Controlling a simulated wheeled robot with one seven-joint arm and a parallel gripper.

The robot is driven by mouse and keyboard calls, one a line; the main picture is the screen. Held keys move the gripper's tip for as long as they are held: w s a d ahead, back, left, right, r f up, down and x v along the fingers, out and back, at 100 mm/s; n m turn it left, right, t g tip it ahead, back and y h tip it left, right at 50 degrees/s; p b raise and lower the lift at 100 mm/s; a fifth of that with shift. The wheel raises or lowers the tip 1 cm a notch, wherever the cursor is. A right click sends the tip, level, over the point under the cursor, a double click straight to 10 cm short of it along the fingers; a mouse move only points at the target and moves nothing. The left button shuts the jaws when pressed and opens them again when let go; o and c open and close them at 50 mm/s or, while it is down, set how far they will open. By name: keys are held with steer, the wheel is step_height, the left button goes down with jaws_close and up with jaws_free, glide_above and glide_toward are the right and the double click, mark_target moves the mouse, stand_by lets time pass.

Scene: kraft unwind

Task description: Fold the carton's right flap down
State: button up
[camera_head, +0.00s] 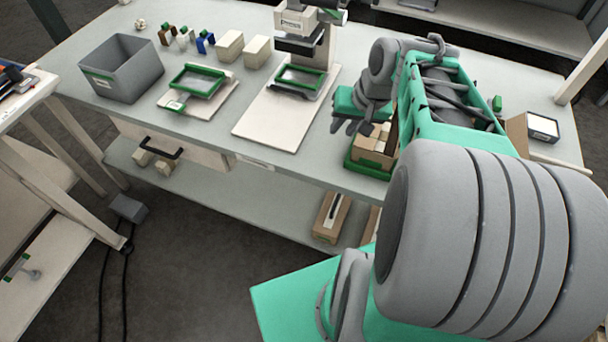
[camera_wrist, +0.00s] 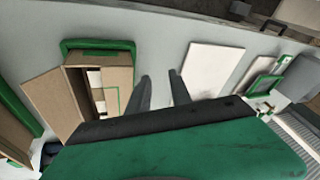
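The brown carton (camera_head: 374,150) sits at the table's front edge in a green-rimmed tray (camera_head: 366,171), partly hidden by my arm in the head view. In the wrist view the carton (camera_wrist: 74,82) is open on top, with pale contents showing inside. One wide flap (camera_wrist: 50,104) stands out on its left side there; this is the carton's right side in the head view. A second brown flap (camera_wrist: 116,76) shows on the opposite side. My gripper (camera_wrist: 161,82) has its two fingers apart with nothing between them, beside the carton. It also shows in the head view (camera_head: 352,122), above the carton's far left.
A white board (camera_wrist: 213,68) lies beside my gripper. In the head view, a press (camera_head: 305,35), a green frame (camera_head: 198,80) and a grey bin (camera_head: 122,68) stand to the left. A small dark-rimmed box (camera_head: 543,127) is at the right. Boxes (camera_head: 331,216) lie on the shelf below.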

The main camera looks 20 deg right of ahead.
steer(key=s+a+f+n+b, duration=0.1)
steer(key=s+a+f+n, duration=0.1)
steer(key=a, duration=0.4)
steer(key=s+a+f+n+g+h+b, duration=0.1)
steer(key=s+a+n, duration=0.1)
steer(key=s+a, duration=0.2)
steer(key=shift+s+a+f+b, duration=0.35)
steer(key=shift+a+f, duration=0.05)
steer(key=shift+a, duration=0.75)
